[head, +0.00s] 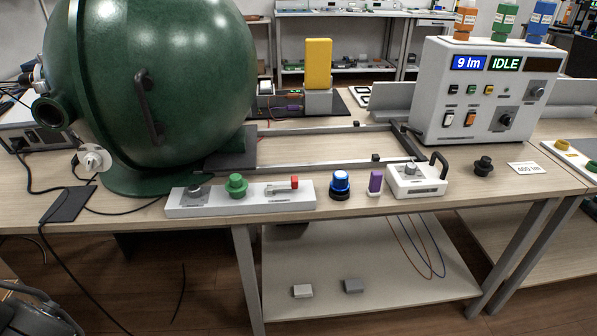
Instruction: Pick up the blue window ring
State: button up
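A blue ring-like piece (340,178) with a blue top and a dark lower part stands upright near the front edge of the workbench. I take it for the blue window ring. It sits between the white control strip with the green knob on its left and a small purple block (376,182) on its right. Nothing covers it from this side. I cannot make out whether the blue and dark parts are separate pieces. My gripper is not recognisable in this view.
A large green sphere (150,80) fills the left. The control strip (290,201), a white box with a dark handle (416,184) and a black knob (483,166) line the front. A metal frame (320,164) lies behind. A control panel (480,95) stands at right.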

aim_at(340, 185)
jog(key=l+u, duration=0.1)
jog(key=u, duration=0.35)
jog(key=l+u, duration=0.15)
jog(key=u, duration=0.25)
jog(key=l+u, duration=0.25)
jog(key=l, duration=0.15)
jog(key=k+l+u, duration=0.1)
jog(key=l+u, duration=0.15)
jog(key=k+l+u, duration=0.1)
jog(key=l+u, duration=0.15)
jog(key=l, duration=0.2)
jog(key=k+l, duration=0.1)
jog(key=l, duration=0.25)
jog(key=k+l+u, duration=0.1)
jog(key=l, duration=0.25)
jog(key=k+l, duration=0.2)
jog(key=l, duration=0.15)
jog(key=k+l, duration=0.1)
jog(key=l, duration=0.25)
jog(key=k+l+u, duration=0.1)
jog(key=l, duration=0.25)
jog(key=i, duration=0.45)
